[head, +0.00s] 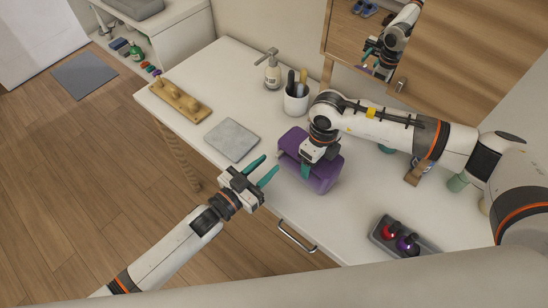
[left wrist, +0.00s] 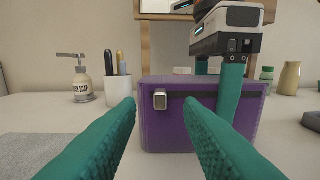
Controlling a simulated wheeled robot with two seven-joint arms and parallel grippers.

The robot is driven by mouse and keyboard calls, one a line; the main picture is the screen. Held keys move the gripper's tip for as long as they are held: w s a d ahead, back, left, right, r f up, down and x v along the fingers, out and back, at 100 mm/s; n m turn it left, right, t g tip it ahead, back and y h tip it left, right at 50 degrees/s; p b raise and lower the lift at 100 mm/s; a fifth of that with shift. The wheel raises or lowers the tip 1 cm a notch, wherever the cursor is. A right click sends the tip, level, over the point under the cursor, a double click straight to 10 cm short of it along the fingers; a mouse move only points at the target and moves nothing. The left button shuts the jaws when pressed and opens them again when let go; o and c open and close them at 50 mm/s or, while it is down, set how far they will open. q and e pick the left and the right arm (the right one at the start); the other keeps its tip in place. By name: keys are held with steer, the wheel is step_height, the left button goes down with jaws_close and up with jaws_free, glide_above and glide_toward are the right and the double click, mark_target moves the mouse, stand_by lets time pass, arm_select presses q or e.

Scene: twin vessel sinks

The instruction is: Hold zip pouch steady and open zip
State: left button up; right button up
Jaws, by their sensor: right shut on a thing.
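The purple zip pouch (head: 322,176) stands on the white counter, and it also shows in the left wrist view (left wrist: 165,130). A dark zip line runs along its upper front, with a metal zip pull (left wrist: 160,100) near its left end. My right gripper (head: 306,170) reaches down over the pouch and is shut on it; one green finger lies against the front face (left wrist: 230,92). My left gripper (head: 264,170) is open and empty, in front of the pouch and apart from it. Its two green fingertips (left wrist: 160,108) frame the zip pull in the left wrist view.
A grey slab (head: 231,140) and a wooden board with knobs (head: 180,101) lie to the left. A soap bottle (head: 272,70) and a cup of brushes (head: 296,98) stand behind. A dark tray with bottles (head: 385,240) is at front right. A drawer handle (head: 297,238) sticks out below the counter edge.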

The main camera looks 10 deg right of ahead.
mark_target(277, 158)
arm_select(q)
steer(key=shift+x, duration=1.85)
jaws_close()
steer(key=shift+s, duration=0.1)
